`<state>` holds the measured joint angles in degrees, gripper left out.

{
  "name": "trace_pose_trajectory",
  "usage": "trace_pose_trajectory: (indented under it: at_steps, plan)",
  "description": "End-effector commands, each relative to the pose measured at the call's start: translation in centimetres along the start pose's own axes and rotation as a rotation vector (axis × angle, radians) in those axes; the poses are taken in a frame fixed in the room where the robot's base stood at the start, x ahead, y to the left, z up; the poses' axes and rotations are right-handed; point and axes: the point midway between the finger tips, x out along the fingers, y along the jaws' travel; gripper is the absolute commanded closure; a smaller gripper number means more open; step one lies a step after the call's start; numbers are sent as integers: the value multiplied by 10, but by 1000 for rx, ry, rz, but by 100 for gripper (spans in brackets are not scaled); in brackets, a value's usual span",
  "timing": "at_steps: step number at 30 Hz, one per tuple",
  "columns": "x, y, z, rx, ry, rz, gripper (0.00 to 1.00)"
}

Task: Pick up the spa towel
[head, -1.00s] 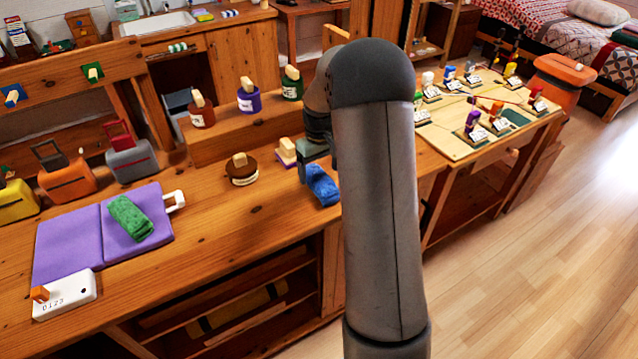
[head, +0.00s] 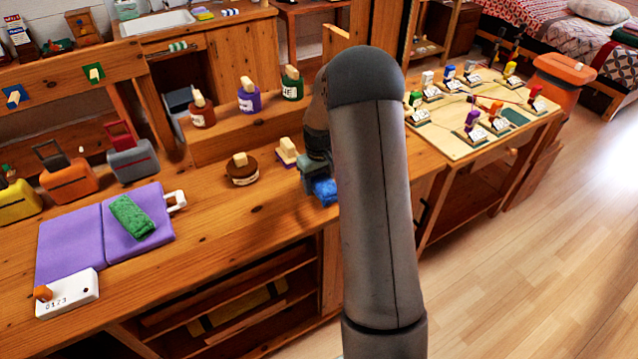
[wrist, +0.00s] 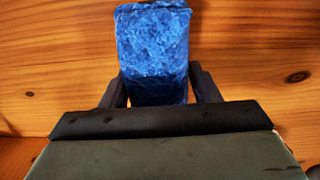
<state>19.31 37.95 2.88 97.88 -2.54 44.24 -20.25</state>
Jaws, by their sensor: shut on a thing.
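A blue rolled towel (head: 326,190) lies on the wooden workbench near its front edge, partly hidden by my gripper and arm in the head view. In the wrist view the blue towel (wrist: 153,55) is between my two dark fingers, with its far end sticking out past them. My gripper (wrist: 160,88) is shut on it. From the head, my gripper (head: 315,180) is low at the bench top. A green rolled towel (head: 132,217) lies on a purple folded mat (head: 70,245) at the left, away from my gripper.
A brown round item (head: 242,175) and a small purple block with a wooden handle (head: 287,153) stand close to the left of my gripper. Labelled jars (head: 247,100) stand on a raised shelf behind. A board with several small figures (head: 450,140) lies to the right.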

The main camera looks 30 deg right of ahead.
Motion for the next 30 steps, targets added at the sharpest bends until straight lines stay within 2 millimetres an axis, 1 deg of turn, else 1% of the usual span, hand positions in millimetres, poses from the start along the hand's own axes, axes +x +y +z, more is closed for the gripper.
trace_pose_trajectory:
  at_steps: [5,8,11,13,14,21,24,27,30]
  plan:
    - [-3,0,0,0,2,1,69]
    - [-10,0,-1,0,3,1,69]
    - [-23,0,-1,0,5,2,69]
    - [-35,0,0,-1,5,2,69]
    - [-40,-5,4,-2,5,2,69]
    - [-95,-38,40,-3,5,2,69]
    - [-104,-57,60,-2,4,1,69]
    - [-114,-72,75,-3,4,1,69]
    - [-121,-83,87,-1,2,1,69]
